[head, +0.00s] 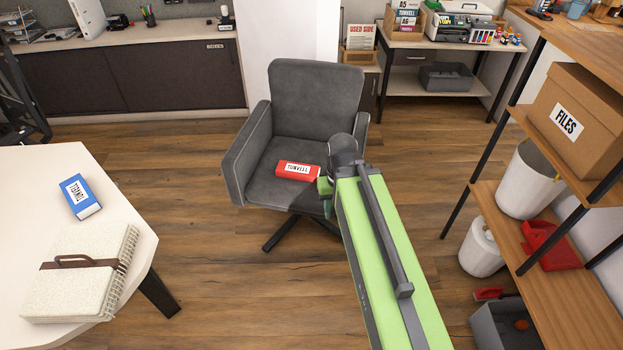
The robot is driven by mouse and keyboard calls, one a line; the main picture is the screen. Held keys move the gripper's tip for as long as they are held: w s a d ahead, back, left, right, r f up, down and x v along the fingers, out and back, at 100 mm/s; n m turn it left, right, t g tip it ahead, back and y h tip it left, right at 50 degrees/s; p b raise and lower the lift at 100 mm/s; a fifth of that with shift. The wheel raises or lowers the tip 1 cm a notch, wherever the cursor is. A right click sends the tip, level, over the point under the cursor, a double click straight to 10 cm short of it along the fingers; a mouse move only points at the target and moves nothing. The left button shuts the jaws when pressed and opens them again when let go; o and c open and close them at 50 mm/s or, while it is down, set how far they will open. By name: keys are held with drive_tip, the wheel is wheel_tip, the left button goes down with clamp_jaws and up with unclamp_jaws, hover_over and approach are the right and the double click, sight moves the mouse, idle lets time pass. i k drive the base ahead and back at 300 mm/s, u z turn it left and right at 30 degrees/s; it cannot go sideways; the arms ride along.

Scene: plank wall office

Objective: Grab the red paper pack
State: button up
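The red paper pack (297,171), with a white label reading "TUNVELL", lies flat on the seat of the dark grey office chair (317,97). My green arm reaches forward from the bottom right, and its end is at the right side of the seat. My gripper (325,189) is mostly hidden behind the arm's end; a small green part of it shows close to the pack's right end. I cannot tell whether it touches the pack or whether its fingers are open.
A white table (115,165) at left holds a blue pack (80,196) and a spiral binder (80,275). Shelves at right hold a box marked FILES (566,120) and bins. A printer desk (410,43) stands behind. Wooden floor is clear between the table and chair.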

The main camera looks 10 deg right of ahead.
sight(304, 173)
drive_tip(key=u, duration=0.15)
drive_tip(key=i, duration=0.95)
drive_tip(key=u, duration=0.3)
drive_tip(key=k, duration=1.35)
drive_tip(key=i, duration=1.35)
drive_tip(key=u, duration=0.4)
drive_tip(key=i, duration=0.85)
drive_tip(key=u, duration=0.75)
